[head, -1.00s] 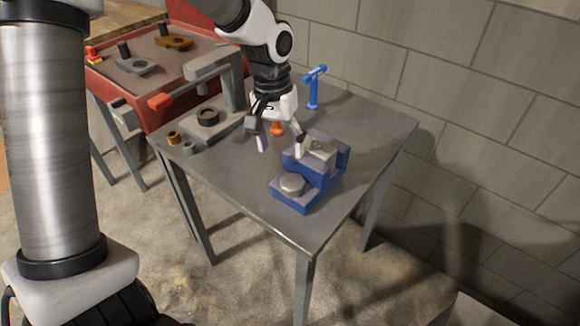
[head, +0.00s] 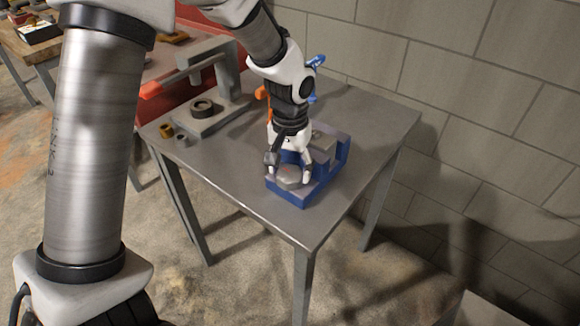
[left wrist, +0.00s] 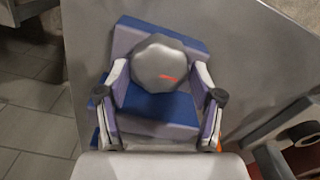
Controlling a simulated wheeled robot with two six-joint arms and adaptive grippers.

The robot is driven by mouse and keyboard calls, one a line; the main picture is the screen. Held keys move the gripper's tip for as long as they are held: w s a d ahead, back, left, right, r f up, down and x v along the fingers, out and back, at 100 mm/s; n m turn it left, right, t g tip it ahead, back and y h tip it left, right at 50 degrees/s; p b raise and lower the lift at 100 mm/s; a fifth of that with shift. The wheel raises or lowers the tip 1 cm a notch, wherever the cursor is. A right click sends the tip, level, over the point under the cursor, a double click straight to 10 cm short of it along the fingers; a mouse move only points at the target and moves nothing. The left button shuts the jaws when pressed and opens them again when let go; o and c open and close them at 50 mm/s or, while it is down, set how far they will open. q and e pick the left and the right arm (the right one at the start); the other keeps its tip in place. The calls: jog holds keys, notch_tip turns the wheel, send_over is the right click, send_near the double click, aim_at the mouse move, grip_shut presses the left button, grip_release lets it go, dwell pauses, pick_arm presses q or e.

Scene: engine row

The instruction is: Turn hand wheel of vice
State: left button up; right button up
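The blue vice (head: 325,168) stands on the grey metal table, with its grey round hand wheel (head: 288,181) at the near end. In the left wrist view the hand wheel (left wrist: 158,60) is faceted, with a small red-orange mark, above the blue vice body (left wrist: 160,105). My left gripper (head: 289,174) is over the wheel, pointing down. In the wrist view its two fingers (left wrist: 161,74) stand apart, one on each side of the wheel, with narrow gaps seen between them and it. The arm hides part of the vice. My right gripper is not in view.
The table (head: 225,175) has clear room left of the vice. A grey press-like stand (head: 215,110) and small brass and grey parts (head: 167,131) are at its left. A blue tool (head: 316,66) is behind the arm. A block wall (head: 490,130) is at the right.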

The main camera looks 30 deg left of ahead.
pick_arm(q)
jog(key=shift+w, duration=0.1)
jog(key=c, duration=0.5)
jog(key=shift+r+m+p, duration=0.2)
jog(key=shift+m+p, duration=0.3)
jog(key=shift+p, duration=0.3)
jog(key=shift+r+m+p, duration=0.1)
jog(key=shift+m+p, duration=0.8)
jog(key=shift+p, duration=0.3)
jog(key=shift+w+m+p, duration=0.1)
jog(key=shift+m+p, duration=1.1)
jog(key=shift+p, duration=0.05)
jog(key=shift+d+f+m+p, duration=0.1)
jog(key=shift+f+m+p, duration=0.1)
jog(key=shift+m+p, duration=0.15)
